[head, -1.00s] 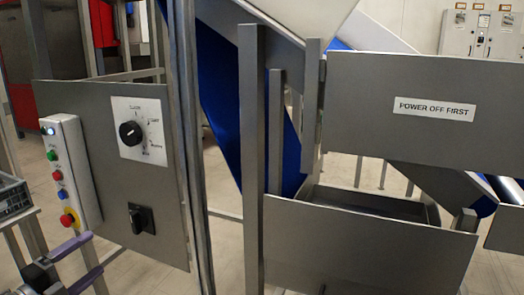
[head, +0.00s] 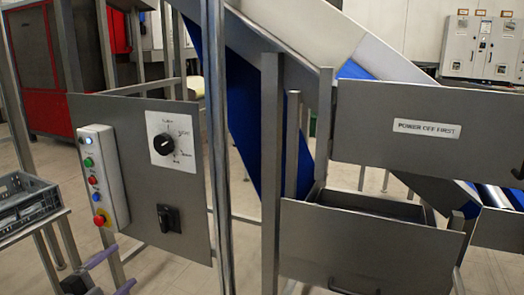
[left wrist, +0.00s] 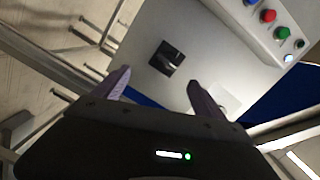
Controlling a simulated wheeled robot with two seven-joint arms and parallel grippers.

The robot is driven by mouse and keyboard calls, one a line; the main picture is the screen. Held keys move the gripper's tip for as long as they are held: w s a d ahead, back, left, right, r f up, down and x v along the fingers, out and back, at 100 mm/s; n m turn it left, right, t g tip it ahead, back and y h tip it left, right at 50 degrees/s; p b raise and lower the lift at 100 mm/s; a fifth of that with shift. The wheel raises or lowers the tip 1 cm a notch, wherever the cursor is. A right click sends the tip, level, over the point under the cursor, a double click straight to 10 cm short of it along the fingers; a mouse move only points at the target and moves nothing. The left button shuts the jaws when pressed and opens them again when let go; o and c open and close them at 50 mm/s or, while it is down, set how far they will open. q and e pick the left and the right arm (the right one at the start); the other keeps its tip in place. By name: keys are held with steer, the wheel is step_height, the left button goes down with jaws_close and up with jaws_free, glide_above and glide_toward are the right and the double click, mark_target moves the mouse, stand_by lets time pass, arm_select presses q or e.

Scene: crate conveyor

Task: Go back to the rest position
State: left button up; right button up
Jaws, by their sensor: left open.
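My left gripper (head: 112,273) is at the bottom left of the head view, low in front of the control panel (head: 190,217). Its two purple fingers are apart, with nothing between them. In the left wrist view my left gripper (left wrist: 160,84) is open, and the black switch (left wrist: 166,58) on the grey panel shows beyond the fingertips, apart from them. The same black switch (head: 168,218) shows in the head view below the round dial (head: 162,145). My right gripper is in neither view.
A button box (head: 104,178) with several coloured buttons is on the panel's left side. A grey crate (head: 28,205) stands on a frame at the left. A post (head: 218,150) rises right of the panel. An open metal bin (head: 365,245) and a "POWER OFF FIRST" plate (head: 427,129) are at the right.

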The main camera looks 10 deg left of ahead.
arm_select(q)
steer(key=s+d+f+n+g+p, duration=0.1)
steer(key=d+f+n+g+p, duration=0.4)
steer(key=d+p, duration=0.45)
steer(key=s+d+f+n+g+p, duration=0.2)
steer(key=d+f+n+g+p, duration=0.15)
steer(key=d+n+p, duration=0.6)
steer(key=s+d+f+n+g+p, duration=0.1)
steer(key=s+d+g+p, duration=0.3)
steer(key=s+d, duration=0.4)
steer(key=s+d+f+n+g+p, duration=0.1)
steer(key=s+d+g+p, duration=0.3)
steer(key=s+d, duration=0.4)
steer(key=s+n, duration=0.1)
steer(key=s, duration=0.6)
steer(key=shift+d+f+h, duration=0.15)
steer(key=shift+f+h, duration=0.1)
steer(key=shift+h, duration=0.05)
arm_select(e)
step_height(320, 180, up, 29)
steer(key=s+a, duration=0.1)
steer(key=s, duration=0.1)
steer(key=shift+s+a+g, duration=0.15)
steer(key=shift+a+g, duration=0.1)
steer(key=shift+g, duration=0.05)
